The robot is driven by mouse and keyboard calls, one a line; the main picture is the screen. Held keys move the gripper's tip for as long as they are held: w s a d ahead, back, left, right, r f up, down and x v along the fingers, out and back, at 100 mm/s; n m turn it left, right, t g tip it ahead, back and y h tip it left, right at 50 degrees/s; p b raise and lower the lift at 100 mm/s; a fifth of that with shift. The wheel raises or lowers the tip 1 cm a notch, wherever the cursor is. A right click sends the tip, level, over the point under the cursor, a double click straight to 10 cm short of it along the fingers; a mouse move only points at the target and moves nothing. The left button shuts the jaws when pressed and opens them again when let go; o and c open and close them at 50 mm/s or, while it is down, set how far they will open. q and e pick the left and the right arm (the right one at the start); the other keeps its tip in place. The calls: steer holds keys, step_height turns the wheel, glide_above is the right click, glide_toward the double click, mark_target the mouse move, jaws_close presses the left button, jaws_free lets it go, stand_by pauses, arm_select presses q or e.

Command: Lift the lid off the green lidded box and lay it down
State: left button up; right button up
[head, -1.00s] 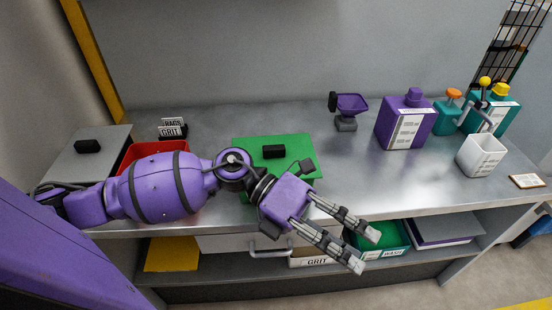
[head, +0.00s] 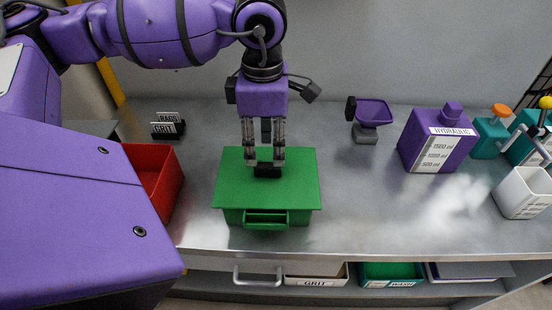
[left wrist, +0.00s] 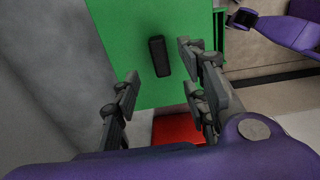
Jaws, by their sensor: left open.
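The green lidded box (head: 240,217) stands on the metal bench with its flat green lid (head: 298,180) on top. A black block handle (head: 267,171) sits on the lid; the left wrist view shows it as a dark bar (left wrist: 158,56) on the green lid (left wrist: 130,22). My left gripper (head: 264,158) points down over the handle, its fingers open and spread to either side. In the left wrist view the open fingers (left wrist: 160,74) stand apart near the handle, with nothing gripped. Whether the fingertips touch the lid is unclear.
A red bin (head: 166,185) stands left of the box, partly hidden by my arm. A purple scoop (head: 371,112), a purple container (head: 437,140) and a white cup (head: 522,192) stand to the right.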

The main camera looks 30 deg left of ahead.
mark_target(267, 165)
arm_select(q)
steer(key=shift+s+f, duration=0.25)
steer(key=shift+f, duration=0.75)
steer(key=f, duration=0.4)
steer(key=shift+w+d+f+p, duration=0.1)
steer(key=shift+w+f+p, duration=0.2)
steer(key=shift+f+p, duration=0.1)
jaws_close()
